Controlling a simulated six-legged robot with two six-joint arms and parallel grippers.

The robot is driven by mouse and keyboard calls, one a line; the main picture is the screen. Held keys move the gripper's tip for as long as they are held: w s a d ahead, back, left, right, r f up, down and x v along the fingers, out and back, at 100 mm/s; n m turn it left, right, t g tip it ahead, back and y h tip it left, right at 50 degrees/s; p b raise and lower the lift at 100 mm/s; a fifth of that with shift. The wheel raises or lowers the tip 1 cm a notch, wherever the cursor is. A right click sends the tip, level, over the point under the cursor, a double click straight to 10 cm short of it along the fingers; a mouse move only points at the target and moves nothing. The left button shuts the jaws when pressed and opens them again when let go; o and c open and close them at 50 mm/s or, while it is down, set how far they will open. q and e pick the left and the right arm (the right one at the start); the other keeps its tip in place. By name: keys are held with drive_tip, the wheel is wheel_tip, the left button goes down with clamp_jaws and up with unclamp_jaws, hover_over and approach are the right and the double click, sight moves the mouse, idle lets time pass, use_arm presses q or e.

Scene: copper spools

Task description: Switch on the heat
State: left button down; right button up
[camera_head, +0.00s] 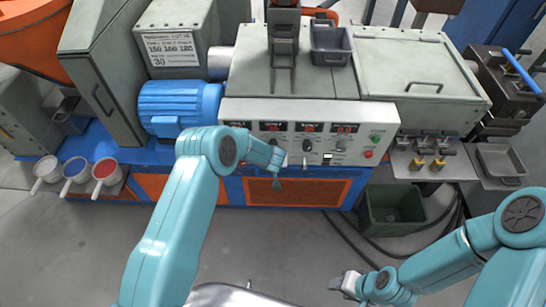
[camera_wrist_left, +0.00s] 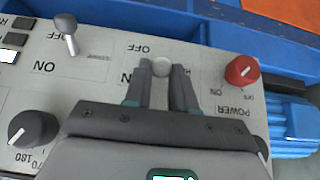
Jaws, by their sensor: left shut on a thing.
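The white control panel (camera_head: 355,113) of the machine has red displays, dials and switches. In the left wrist view the panel is upside down, and a switch lever with a round silver tip (camera_wrist_left: 161,69) stands between the fingers of my left gripper (camera_wrist_left: 162,86), which is shut on it. An OFF label shows beside it; the rest of its labelling is hidden, so I cannot read its name. A red POWER knob (camera_wrist_left: 241,71) is to its right, and another silver toggle (camera_wrist_left: 66,30) to its left. In the head view my left gripper (camera_head: 278,163) covers part of the panel.
A black dial (camera_wrist_left: 32,129) sits near my left gripper. Green and red buttons (camera_head: 368,154) are on the panel's right end. My right gripper (camera_head: 340,284) is low over the floor, away from the machine. A dark green bin (camera_head: 392,210) stands below the panel.

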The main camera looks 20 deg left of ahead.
idle(0.3)
use_arm(q)
drive_tip(key=c, duration=0.9)
unclamp_jaws()
drive_tip(key=shift+c, duration=0.2)
drive_tip(key=shift+r, duration=0.1)
drive_tip(key=v, duration=1.6)
